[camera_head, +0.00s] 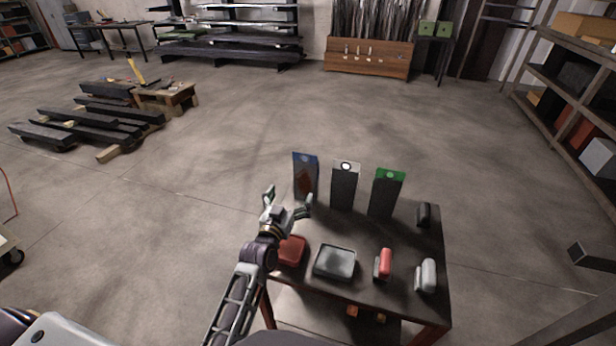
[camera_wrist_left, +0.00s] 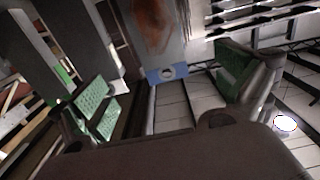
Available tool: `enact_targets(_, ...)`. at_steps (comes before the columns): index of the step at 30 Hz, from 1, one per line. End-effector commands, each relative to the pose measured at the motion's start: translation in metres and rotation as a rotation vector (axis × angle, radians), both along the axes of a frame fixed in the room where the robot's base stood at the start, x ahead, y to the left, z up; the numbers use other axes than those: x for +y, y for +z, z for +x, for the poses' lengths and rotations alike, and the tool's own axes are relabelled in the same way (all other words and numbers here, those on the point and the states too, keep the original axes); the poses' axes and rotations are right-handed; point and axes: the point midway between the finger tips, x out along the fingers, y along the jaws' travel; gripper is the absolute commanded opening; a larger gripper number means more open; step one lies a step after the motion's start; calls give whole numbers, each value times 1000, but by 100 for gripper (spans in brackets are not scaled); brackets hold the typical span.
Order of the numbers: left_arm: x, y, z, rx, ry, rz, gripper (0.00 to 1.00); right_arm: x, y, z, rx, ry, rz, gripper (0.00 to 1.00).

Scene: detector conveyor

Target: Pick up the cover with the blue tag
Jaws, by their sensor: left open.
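The cover with the blue tag (camera_head: 305,182) stands upright at the back left of the dark table (camera_head: 312,281). It has a rusty patch, and its blue tag is at its top. My open left gripper (camera_head: 288,198) is in front and to the left of it, its fingers spread and empty. In the left wrist view the cover (camera_wrist_left: 160,28) shows upside down beyond the gap between the green-padded fingers (camera_wrist_left: 160,76). I see no contact. A white-tagged cover (camera_head: 343,190) and a green-tagged cover (camera_head: 385,197) stand to its right. My right gripper is not in view.
A red box (camera_head: 291,250), a grey box (camera_head: 335,262), a red item (camera_head: 384,263), a white item (camera_head: 427,275) and a black item (camera_head: 424,214) sit on the table. Shelving (camera_head: 540,70) stands at the right.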

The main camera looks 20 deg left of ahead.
Motion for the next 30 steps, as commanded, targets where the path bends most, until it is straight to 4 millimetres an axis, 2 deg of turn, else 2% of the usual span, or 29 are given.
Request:
enact_targets(9,1,2,1,-9,3,-1,100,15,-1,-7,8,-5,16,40)
enact_targets(17,0,2,5,-9,3,-1,100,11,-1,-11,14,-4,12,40)
enact_targets(30,-1,2,36,-9,3,0,100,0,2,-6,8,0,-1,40)
